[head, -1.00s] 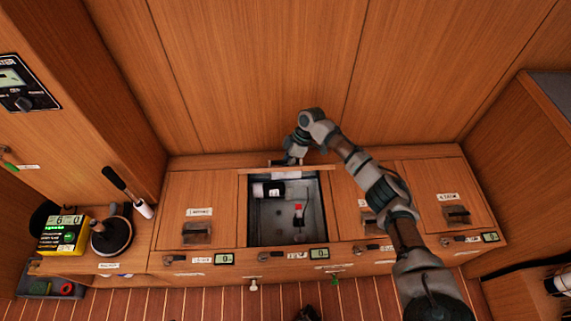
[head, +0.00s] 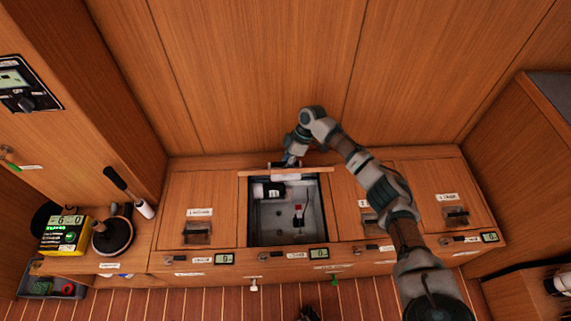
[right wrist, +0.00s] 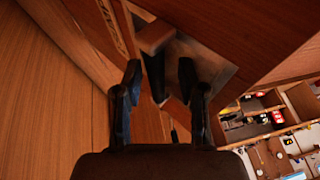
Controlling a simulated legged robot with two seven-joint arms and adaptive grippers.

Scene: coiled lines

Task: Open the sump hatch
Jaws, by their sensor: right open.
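The middle hatch of the wooden bench is open. Its lid (head: 252,172) stands raised at the back of the opening, seen nearly edge-on in the head view. Below it is a grey sump well (head: 270,232). My right gripper (head: 287,162) is at the back of the lid, its fingertips partly hidden there. In the right wrist view my right gripper (right wrist: 160,78) is open, with a dark latch handle (right wrist: 154,76) between its fingers; contact cannot be told. My left gripper is out of view.
In the well lie a dark bottle with a white label (head: 268,190) and a small red-and-white item (head: 299,211). Closed hatches flank the opening. A yellow meter (head: 63,236) and a plunger (head: 113,236) are at the left. The wooden wall stands close behind my right gripper.

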